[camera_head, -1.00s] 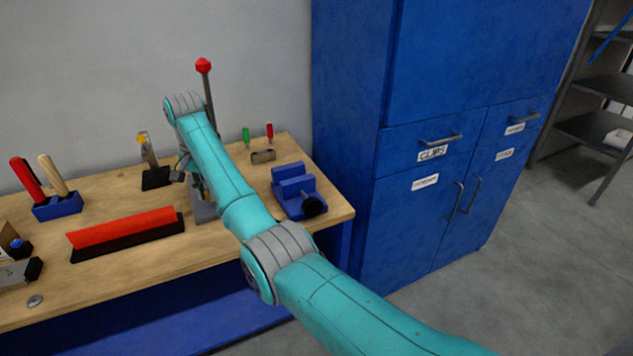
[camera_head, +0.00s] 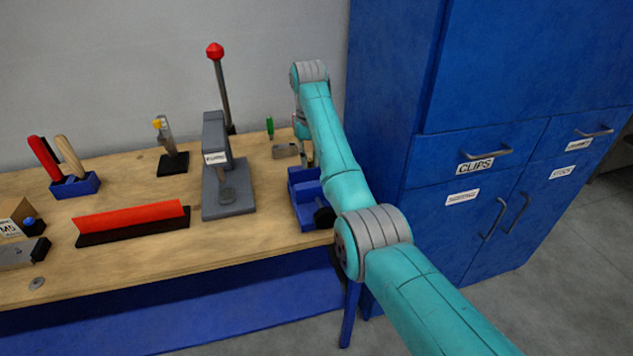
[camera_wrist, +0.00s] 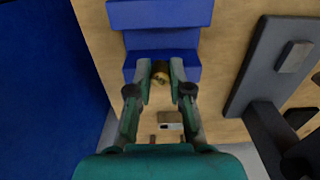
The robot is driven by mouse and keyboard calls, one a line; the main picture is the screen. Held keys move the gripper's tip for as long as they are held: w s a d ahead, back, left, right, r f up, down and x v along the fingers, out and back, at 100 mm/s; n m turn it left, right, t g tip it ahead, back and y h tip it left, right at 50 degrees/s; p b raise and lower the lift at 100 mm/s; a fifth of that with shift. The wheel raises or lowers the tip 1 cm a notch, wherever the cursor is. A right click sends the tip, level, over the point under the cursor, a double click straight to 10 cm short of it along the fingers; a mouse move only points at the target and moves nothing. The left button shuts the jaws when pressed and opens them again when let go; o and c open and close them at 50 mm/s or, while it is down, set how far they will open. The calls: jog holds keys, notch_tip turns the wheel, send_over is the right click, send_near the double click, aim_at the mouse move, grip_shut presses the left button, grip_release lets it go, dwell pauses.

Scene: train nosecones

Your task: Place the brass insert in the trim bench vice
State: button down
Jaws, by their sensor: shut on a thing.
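The brass insert (camera_wrist: 160,76) is a small brass-coloured cylinder between my fingertips in the wrist view. My gripper (camera_wrist: 160,70) is shut on it. The blue trim bench vice (camera_wrist: 160,42) lies below and beyond the fingertips, and the insert overlaps its near edge in that view. I cannot tell how high the insert is above the vice. In the head view the vice (camera_head: 303,190) stands near the bench's right end, partly hidden by my arm. There my gripper (camera_head: 305,155) is over the vice's back side, and the insert cannot be made out.
A grey press (camera_head: 228,190) with a red-knobbed lever stands left of the vice. A small block (camera_head: 285,150) and a green-handled tool (camera_head: 270,127) are behind the vice. A tall blue cabinet (camera_head: 430,210) stands close at the right. Bare bench top (camera_head: 265,225) separates press and vice.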

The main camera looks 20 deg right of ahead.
aim_at(309, 160)
notch_tip(309, 160, down, 8)
jog(key=shift+r, duration=0.1)
jog(key=shift+a, duration=0.1)
dwell(0.3)
jog(key=c, duration=1.1)
grip_release()
jog(key=shift+o, duration=0.2)
notch_tip(309, 160, up, 12)
jog(key=shift+r, duration=0.1)
